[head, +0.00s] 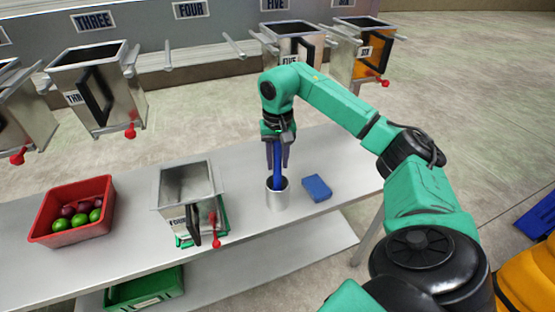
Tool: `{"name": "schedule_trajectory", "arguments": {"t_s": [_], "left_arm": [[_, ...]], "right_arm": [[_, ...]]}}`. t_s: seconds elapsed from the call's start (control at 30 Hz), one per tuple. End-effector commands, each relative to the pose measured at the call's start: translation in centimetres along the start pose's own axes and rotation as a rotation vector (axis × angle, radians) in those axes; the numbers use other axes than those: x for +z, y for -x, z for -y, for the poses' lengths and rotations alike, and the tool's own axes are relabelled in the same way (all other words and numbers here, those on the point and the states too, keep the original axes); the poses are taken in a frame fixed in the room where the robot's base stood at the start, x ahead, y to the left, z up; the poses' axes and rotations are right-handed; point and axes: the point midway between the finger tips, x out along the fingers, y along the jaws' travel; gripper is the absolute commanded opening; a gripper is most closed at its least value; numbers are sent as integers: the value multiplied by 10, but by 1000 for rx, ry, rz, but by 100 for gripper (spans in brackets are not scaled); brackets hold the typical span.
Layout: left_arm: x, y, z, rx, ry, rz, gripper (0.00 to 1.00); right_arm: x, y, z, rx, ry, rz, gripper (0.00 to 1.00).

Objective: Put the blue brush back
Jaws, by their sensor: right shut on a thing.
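The blue brush (278,172) is upright, with its lower end inside a light grey metal cup (277,199) on the white table. My right gripper (277,152) points down over the cup and is shut on the upper part of the brush. The lower end of the brush is hidden by the cup wall, so I cannot tell whether it touches the bottom. My left gripper does not show.
A blue block (317,188) lies right of the cup. A metal bin marked FOUR (185,190) stands left of it, with a red crate (70,210) of fruit further left. Metal bins hang behind the table (130,248). A green crate (145,288) sits below.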

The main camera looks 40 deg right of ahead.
Motion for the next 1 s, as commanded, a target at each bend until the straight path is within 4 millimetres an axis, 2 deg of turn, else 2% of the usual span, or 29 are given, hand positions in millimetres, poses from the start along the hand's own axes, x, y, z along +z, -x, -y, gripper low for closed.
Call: {"name": "schedule_trajectory", "arguments": {"t_s": [0.3,0.33,0.4,0.77,0.87,1.0], "left_arm": [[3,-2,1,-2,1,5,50],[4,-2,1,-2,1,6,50],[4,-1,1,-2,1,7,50],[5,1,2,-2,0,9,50],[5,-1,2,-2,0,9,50],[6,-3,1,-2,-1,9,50]], "right_arm": [[0,-5,0,0,0,-1,0],[0,-5,0,0,0,-1,40],[0,-4,0,0,0,-1,66],[0,-1,0,-1,0,-1,66],[-1,8,1,-3,0,-4,66],[-1,35,1,-4,0,-6,66]]}}
